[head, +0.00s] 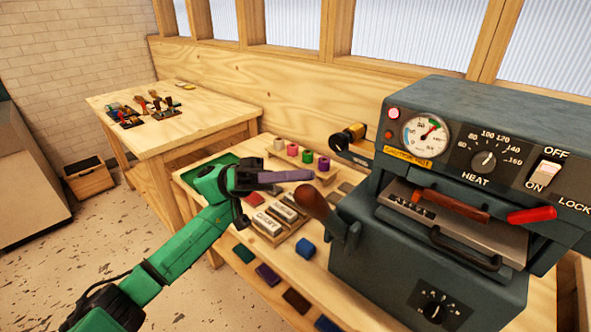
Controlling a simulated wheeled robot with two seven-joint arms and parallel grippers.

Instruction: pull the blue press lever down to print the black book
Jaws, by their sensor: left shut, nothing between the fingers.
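The dark blue-grey press (400,270) stands at the right of the bench. Its lever has a brown wooden knob (313,202) that tilts up and left from a dark arm at the press's left side. My left gripper (305,175) is shut and empty, with its fingers pointing right, just above and left of the knob and apparently apart from it. A metal plate (480,236) with a dark handle sits in the press opening. I cannot make out the black book; the inside of the press is mostly hidden. My right gripper is out of view.
Foil rolls (307,156), type blocks (268,223) and a blue block (305,249) crowd the bench left of the press. Several coloured books (268,274) lie lower, along the front. A second table (185,125) stands behind at left.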

